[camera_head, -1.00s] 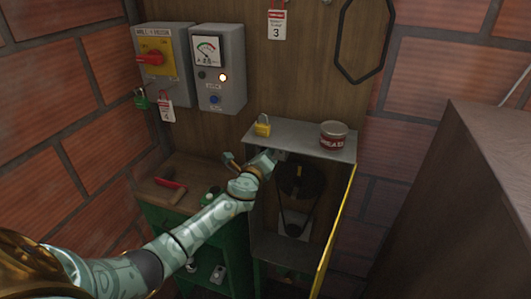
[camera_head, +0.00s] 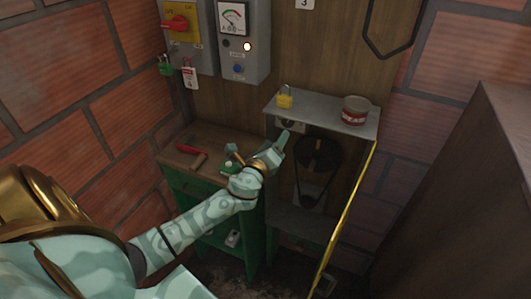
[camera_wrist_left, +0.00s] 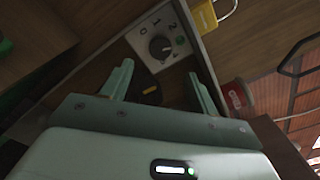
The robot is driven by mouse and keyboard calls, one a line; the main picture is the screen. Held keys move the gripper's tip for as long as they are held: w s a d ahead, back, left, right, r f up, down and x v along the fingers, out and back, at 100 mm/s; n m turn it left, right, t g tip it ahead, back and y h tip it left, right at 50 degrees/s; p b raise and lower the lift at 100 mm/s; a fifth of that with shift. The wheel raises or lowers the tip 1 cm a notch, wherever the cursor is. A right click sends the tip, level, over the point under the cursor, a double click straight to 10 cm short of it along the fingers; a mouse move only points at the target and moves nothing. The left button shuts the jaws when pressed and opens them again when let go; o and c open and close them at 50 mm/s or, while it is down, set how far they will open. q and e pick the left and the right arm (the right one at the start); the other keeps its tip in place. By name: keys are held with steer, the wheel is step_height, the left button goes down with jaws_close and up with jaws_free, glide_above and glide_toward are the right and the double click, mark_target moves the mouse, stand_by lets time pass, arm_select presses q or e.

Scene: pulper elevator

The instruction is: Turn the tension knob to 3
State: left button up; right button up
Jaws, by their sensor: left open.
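The tension knob (camera_wrist_left: 160,46) is a dark round dial on a pale plate with numbers around it, in the left wrist view. A 1 and a 2 can be read; where its pointer stands is too small to tell. In the head view the knob (camera_head: 290,124) shows just under the cabinet's metal top. My left gripper (camera_head: 257,149) is open and empty, in front of and a little below the knob, apart from it. In the left wrist view the knob lies beyond the gap between its fingers (camera_wrist_left: 160,72). My right gripper is not in view.
A yellow padlock (camera_head: 285,99) and a red tin (camera_head: 355,110) stand on the metal top (camera_head: 318,110). A black pulley (camera_head: 318,156) sits inside the open cabinet, with a yellow-edged door (camera_head: 345,215) at right. A red-handled tool (camera_head: 190,150) lies on the bench at left.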

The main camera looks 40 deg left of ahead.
arm_select(q)
steer(key=v, duration=0.6)
steer(key=shift+s, duration=0.3)
